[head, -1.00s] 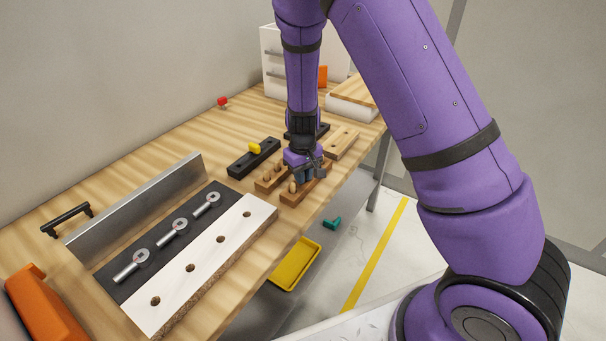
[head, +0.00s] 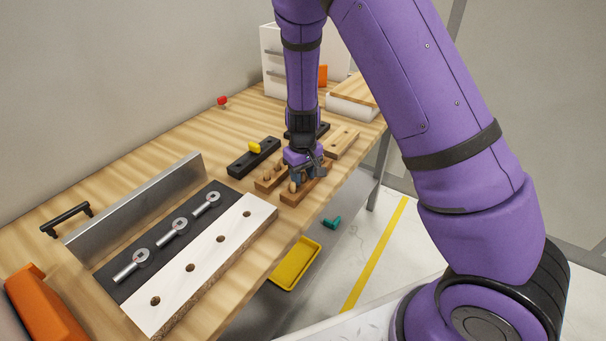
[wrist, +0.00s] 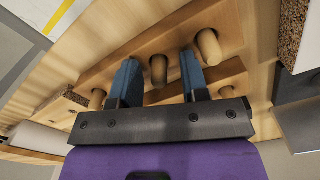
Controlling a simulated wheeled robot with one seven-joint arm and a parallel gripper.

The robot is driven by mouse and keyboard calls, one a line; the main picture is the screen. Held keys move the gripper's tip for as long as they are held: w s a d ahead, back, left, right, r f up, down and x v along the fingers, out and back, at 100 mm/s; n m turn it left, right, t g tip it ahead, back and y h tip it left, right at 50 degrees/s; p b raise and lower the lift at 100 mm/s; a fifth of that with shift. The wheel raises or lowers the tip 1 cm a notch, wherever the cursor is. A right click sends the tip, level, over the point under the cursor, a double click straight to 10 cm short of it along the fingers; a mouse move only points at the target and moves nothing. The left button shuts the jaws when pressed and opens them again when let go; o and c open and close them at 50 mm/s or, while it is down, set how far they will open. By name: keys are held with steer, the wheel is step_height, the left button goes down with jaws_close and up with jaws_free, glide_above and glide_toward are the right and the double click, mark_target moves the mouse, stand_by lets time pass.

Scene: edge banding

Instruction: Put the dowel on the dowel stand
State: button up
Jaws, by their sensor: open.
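My gripper (head: 304,178) is open and low over two wooden dowel blocks on the bench. In the head view, one dowel (head: 293,187) stands at the near end of the front wooden block (head: 292,198); the rear wooden block (head: 262,187) holds others. The fingers partly hide the front block. I cannot tell which block is the stand.
A black block (head: 240,166) with a yellow piece lies behind the wooden blocks. A white drilled panel (head: 215,265) lies nearer, beside several metal fittings on a dark strip. A pale wooden block (head: 343,142) lies beyond. The bench edge is close to the front block.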

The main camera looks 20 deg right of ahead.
mark_target(303, 173)
step_height(303, 173, up, 12)
steer(key=f, duration=0.1)
steer(key=s+d+r+m+t+y, duration=0.1)
steer(key=s+d+r, duration=0.1)
steer(key=s+r, duration=0.55)
steer(key=s+d+r+t+y, duration=0.15)
steer(key=s+r, duration=0.25)
steer(key=r, duration=0.7)
steer(key=s+d+r+m+t+h, duration=0.1)
steer(key=s+r, duration=0.2)
steer(key=s, duration=0.5)
steer(key=s+d+r+t+h, duration=0.1)
steer(key=s+d+r+t, duration=0.1)
steer(key=s, duration=0.7)
steer(key=shift+s+d+r+m, duration=0.25)
steer(key=shift+r+m, duration=0.15)
steer(key=shift+r, duration=0.3)
steer(key=shift+h, duration=0.25)
